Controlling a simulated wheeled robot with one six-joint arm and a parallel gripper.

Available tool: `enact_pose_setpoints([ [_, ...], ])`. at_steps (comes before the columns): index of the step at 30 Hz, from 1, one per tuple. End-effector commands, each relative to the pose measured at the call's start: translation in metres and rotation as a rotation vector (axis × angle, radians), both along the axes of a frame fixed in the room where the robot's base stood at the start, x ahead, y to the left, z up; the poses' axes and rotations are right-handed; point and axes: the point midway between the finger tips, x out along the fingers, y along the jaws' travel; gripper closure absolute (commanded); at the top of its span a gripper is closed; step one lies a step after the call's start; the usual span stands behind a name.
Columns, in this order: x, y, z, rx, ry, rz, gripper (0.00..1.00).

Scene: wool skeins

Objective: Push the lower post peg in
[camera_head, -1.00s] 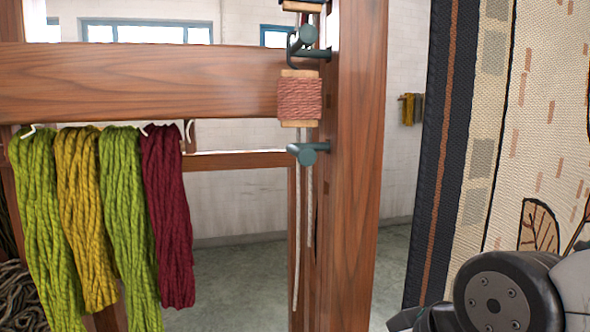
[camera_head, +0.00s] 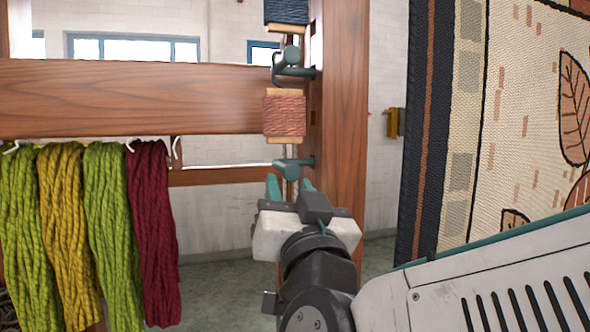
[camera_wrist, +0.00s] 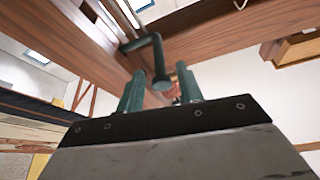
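The lower post peg (camera_head: 291,168) is a teal peg with a round head, sticking out to the left from the wooden post (camera_head: 338,130). My gripper (camera_head: 289,186) is just below it in the head view, its two teal fingers pointing up. The fingers are apart, with nothing held between them. In the wrist view, my gripper (camera_wrist: 160,92) has a teal peg (camera_wrist: 160,70) ahead of the gap between its fingers. Whether a finger touches the peg I cannot tell.
An upper teal peg (camera_head: 291,56) with a dark hook is above. A pinkish-brown yarn spool (camera_head: 284,113) hangs between the pegs. Wool skeins (camera_head: 108,235) hang from the beam (camera_head: 130,95) at left. A patterned tapestry (camera_head: 520,110) hangs at right.

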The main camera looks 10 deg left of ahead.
Motion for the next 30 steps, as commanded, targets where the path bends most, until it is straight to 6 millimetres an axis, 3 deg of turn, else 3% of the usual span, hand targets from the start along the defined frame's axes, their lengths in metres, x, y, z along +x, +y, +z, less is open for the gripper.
enact_pose_setpoints([
  [10, 0.045, 0.020, 0.019, 0.000, 0.000, -0.002, 0.64],
  [22, 0.053, 0.024, 0.023, -0.001, 0.001, -0.002, 0.64],
  [26, 0.053, 0.024, 0.023, -0.001, 0.001, -0.002, 1.00],
  [30, 0.052, 0.024, 0.023, -0.001, 0.000, -0.001, 1.00],
])
